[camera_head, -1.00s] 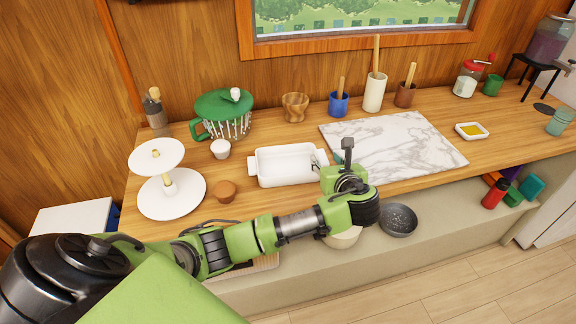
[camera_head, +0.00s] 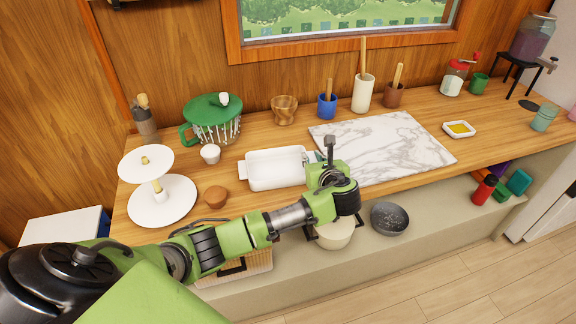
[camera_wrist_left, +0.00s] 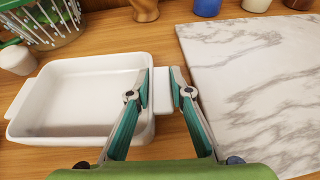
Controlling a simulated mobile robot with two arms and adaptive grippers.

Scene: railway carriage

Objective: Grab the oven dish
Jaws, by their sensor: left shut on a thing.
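The white rectangular oven dish (camera_head: 270,168) stands on the wooden counter, just left of the marble board. It is empty, with a small handle tab at each end. My left gripper (camera_head: 314,166) is at the dish's right end, its fingers mostly hidden by the wrist in the head view. In the left wrist view the fingers (camera_wrist_left: 161,90) straddle the dish's right wall and handle. The gripper is shut on this end. My right gripper is out of view.
The marble board (camera_head: 385,148) lies close to the right of the gripper. A white cup (camera_head: 210,154), brown muffin-like item (camera_head: 215,197) and white tiered stand (camera_head: 160,203) are left of the dish. Pots and a bowl (camera_head: 390,218) sit on the lower ledge.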

